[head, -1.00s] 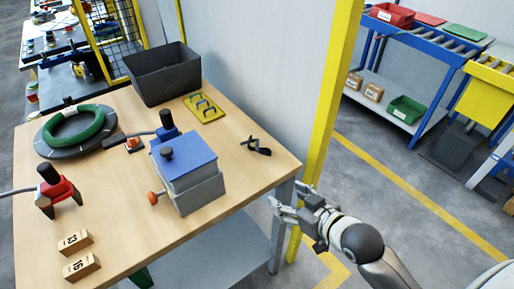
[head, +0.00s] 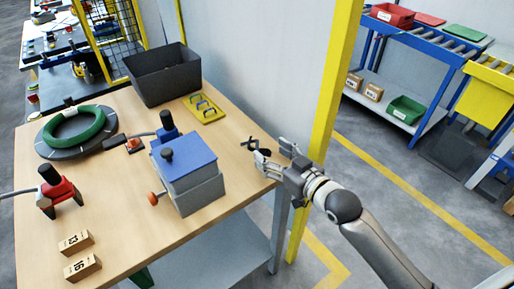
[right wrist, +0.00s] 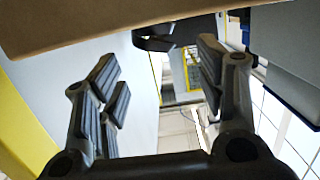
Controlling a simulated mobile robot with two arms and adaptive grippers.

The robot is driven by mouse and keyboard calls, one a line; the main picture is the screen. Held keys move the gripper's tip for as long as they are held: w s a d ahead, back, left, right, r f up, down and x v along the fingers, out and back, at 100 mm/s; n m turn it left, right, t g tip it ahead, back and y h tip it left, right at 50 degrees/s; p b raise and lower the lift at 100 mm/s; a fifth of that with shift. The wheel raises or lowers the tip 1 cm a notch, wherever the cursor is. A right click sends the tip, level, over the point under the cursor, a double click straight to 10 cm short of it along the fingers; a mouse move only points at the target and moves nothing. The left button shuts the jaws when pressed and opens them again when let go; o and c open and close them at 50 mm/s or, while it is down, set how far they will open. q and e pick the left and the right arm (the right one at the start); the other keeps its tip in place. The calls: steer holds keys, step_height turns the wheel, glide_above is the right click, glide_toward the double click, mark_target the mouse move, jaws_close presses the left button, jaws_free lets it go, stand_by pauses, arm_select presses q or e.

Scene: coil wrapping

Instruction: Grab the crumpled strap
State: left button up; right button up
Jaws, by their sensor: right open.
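The crumpled strap (head: 249,143) is a small black twisted piece lying on the wooden table near its right edge. My right gripper (head: 274,152) is open and empty at that edge, just right of the strap, with one finger partly covering it in the head view. In the right wrist view, a dark piece that looks like the strap (right wrist: 153,41) shows beyond and between the spread fingers (right wrist: 157,68), apart from them. My left gripper is not in view.
On the table (head: 120,215), a grey box with a blue lid (head: 188,165) stands left of the strap. A yellow tray (head: 205,109) and a dark bin (head: 164,75) are behind. A yellow post (head: 330,110) rises close to my right gripper.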

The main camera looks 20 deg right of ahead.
mark_target(264, 149)
steer(key=x, duration=0.5)
steer(key=shift+s+a+f, duration=0.1)
steer(key=shift+c, duration=0.3)
steer(key=c, duration=0.9)
